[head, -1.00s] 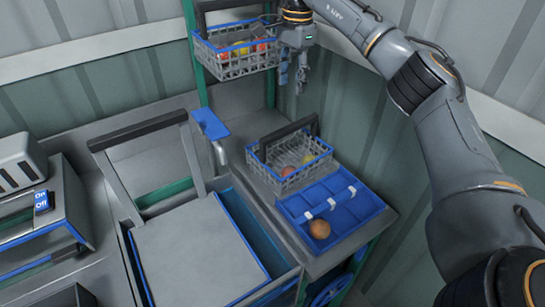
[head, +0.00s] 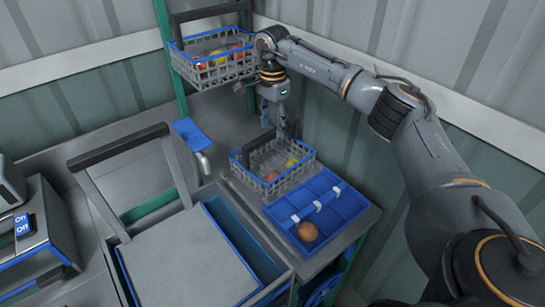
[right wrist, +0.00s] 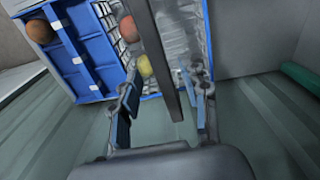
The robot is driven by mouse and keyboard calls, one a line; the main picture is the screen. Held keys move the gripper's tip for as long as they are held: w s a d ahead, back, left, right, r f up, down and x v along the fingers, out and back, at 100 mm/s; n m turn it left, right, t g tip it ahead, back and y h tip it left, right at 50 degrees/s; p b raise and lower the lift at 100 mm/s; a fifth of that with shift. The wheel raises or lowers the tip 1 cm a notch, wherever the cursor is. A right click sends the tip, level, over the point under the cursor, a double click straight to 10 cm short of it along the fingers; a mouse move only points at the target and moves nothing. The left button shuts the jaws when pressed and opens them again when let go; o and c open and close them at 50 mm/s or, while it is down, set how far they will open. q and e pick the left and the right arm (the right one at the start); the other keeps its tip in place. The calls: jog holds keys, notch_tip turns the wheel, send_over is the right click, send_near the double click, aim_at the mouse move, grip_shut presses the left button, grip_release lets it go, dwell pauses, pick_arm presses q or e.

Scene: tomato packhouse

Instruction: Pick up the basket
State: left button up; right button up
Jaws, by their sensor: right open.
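A grey wire basket (head: 278,178) with a blue rim and dark handle (head: 250,146) stands on the bench, holding a red and a yellow tomato. A similar basket (head: 215,72) with several tomatoes sits on the upper shelf. My right gripper (head: 282,130) is open and empty, pointing down over the back of the lower basket. In the right wrist view, the lower basket's handle (right wrist: 158,65) runs between the spread fingers (right wrist: 166,90); I cannot tell whether they touch it. My left gripper is not in view.
A blue compartment tray (head: 330,222) holding one brown-orange tomato (head: 308,231) lies in front of the lower basket. A green shelf post (head: 172,75) rises at left. The corrugated wall (head: 350,150) is close behind and right of the basket.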

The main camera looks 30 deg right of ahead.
notch_tip(320, 180, down, 2)
jog(key=shift+f, duration=0.1)
grip_shut()
jog(key=shift+w, duration=0.1)
dwell(0.4)
